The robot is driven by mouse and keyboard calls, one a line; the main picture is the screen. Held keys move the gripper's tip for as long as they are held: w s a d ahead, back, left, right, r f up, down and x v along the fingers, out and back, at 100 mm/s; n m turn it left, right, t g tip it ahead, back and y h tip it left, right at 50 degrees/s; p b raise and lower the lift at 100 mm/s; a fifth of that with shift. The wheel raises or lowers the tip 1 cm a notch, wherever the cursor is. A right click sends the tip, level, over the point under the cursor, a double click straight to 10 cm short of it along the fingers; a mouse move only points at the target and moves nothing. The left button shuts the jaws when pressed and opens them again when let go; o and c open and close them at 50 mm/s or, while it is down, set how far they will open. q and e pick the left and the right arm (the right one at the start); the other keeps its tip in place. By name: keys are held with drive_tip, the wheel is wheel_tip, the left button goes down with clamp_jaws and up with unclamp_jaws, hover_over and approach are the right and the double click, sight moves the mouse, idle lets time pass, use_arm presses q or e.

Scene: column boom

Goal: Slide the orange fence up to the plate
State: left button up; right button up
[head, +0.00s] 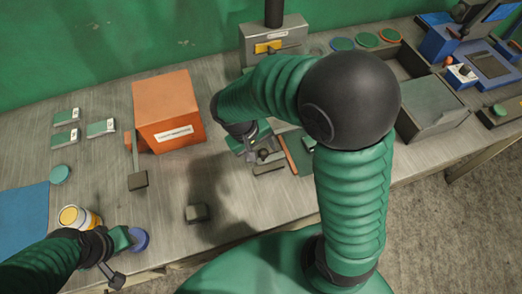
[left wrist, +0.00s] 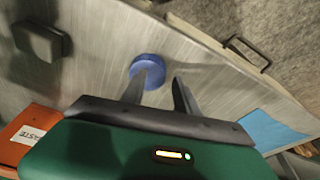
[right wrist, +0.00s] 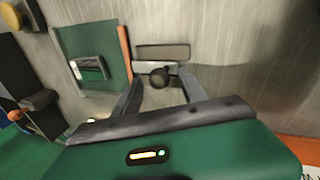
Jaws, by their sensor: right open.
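The orange fence (head: 289,154) is a thin strip along the edge of a green mat (head: 303,150); it also shows in the right wrist view (right wrist: 124,50). Beside the fence is a grey bar (right wrist: 162,52) with a dark round knob (right wrist: 159,77). My right gripper (head: 256,152) is open, its fingers on either side of the knob in the right wrist view; contact cannot be told. My left gripper (left wrist: 168,82) is open near a blue disc (left wrist: 146,66), apparently empty.
An orange box (head: 163,100) stands left of my right gripper. A grey machine (head: 273,40) is at the back; a grey bin (head: 430,107) is right.

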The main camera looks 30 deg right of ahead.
drive_tip(key=shift+d+f, duration=0.1)
drive_tip(key=shift+f, duration=0.2)
drive_tip(key=shift+c, duration=0.3)
clamp_jaws()
idle(0.9)
drive_tip(key=shift+d, duration=0.1)
